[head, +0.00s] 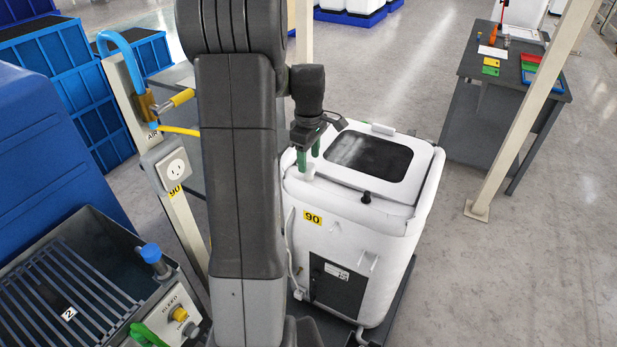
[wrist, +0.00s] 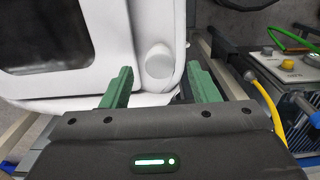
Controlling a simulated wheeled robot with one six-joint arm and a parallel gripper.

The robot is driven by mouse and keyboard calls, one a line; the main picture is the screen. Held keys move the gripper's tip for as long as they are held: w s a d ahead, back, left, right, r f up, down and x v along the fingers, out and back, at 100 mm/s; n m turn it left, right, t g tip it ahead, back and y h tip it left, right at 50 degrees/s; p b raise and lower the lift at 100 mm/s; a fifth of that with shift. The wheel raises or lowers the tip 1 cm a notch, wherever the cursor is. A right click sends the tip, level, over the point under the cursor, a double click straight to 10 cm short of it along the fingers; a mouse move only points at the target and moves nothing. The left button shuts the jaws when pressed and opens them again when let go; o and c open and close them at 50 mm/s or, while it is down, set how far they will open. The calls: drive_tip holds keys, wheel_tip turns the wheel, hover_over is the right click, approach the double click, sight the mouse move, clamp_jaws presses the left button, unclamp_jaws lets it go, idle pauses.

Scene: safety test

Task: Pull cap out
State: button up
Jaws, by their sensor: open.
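A round white cap (wrist: 158,62) sits on the corner of the white tank's top (wrist: 110,85) in the wrist view. In the head view, the white tank (head: 345,225) stands right of centre, and its near left corner is under my gripper (head: 308,158). My gripper has green fingers and is open. In the wrist view my gripper (wrist: 159,75) has its fingertips apart, one to each side of the cap and a little short of it in the picture. Nothing is held. I cannot tell whether the fingers touch the tank.
The tank has a dark window (head: 368,153) and a black knob (head: 366,197). A post with a wall socket (head: 173,166) and a blue hose (head: 122,55) stands to the left. A grey workbench (head: 510,75) is at the back right. Open floor lies right of the tank.

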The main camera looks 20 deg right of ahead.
sight(309, 165)
drive_tip(key=shift+f+b, duration=0.4)
drive_tip(key=shift+f, duration=0.8)
drive_tip(key=shift+c, duration=0.2)
clamp_jaws()
drive_tip(key=shift+r+p, duration=0.2)
drive_tip(key=shift+p, duration=0.1)
idle(0.4)
drive_tip(key=shift+r+p, duration=2.2)
drive_tip(key=shift+r, duration=0.7)
